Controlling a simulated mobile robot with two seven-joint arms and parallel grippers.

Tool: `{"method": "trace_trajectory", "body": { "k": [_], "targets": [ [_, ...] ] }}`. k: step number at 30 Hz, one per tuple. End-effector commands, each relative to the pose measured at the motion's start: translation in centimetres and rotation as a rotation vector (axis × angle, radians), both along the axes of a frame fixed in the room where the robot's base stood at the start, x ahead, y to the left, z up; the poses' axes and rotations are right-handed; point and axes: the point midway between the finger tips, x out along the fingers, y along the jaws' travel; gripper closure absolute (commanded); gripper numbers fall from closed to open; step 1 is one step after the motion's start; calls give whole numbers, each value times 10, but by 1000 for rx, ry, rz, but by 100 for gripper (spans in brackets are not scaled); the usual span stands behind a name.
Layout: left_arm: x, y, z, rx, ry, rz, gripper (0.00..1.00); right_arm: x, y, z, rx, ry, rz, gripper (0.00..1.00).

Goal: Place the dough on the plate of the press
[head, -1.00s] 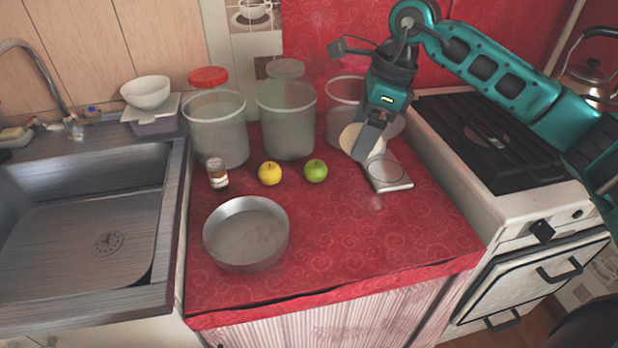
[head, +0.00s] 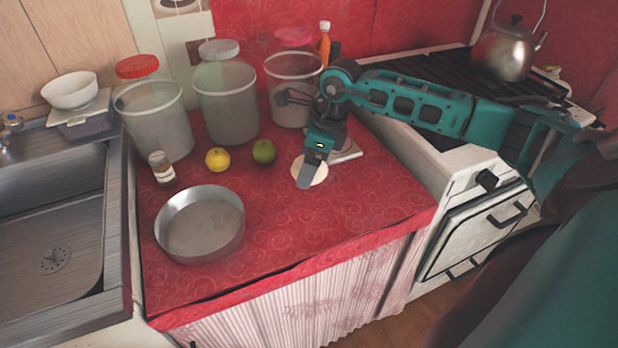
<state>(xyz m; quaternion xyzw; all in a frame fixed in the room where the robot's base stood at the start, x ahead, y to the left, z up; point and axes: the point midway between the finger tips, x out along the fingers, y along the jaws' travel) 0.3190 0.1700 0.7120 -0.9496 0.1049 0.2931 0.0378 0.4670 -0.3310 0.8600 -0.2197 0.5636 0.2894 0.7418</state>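The dough is at the right side of the red counter, in front of and left of a flat grey metal piece (head: 347,153), which looks like the press. My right gripper and wrist hide part of that piece. I cannot tell how high the dough is above the cloth. My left gripper is not in view.
A round metal pan (head: 200,224), yellow apple (head: 217,160), green apple (head: 264,151) and small jar (head: 161,168) stand on the counter. Large canisters (head: 226,105) line the back. The sink is left, the stove with kettle (head: 508,50) right. The front right cloth is clear.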

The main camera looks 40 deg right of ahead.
Motion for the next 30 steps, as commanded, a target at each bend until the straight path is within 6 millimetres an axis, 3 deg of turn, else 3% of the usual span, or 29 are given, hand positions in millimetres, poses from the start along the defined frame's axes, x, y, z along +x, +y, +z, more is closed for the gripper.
{"method": "trace_trajectory", "body": {
  "k": [5, 12, 23, 24, 30],
  "targets": [
    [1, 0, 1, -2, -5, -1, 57, 0, 0, -12, 2, 1, 1, 53],
    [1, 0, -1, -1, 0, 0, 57, 0, 1, -46, 2, 1, 1, 53],
    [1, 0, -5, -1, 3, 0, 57, 0, 0, -50, 0, -1, 1, 53],
    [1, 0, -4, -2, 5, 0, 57, 0, 0, -50, 1, -1, 0, 15],
    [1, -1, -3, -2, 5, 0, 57, 0, 0, -49, 0, 0, 0, 0]
  ]
}}
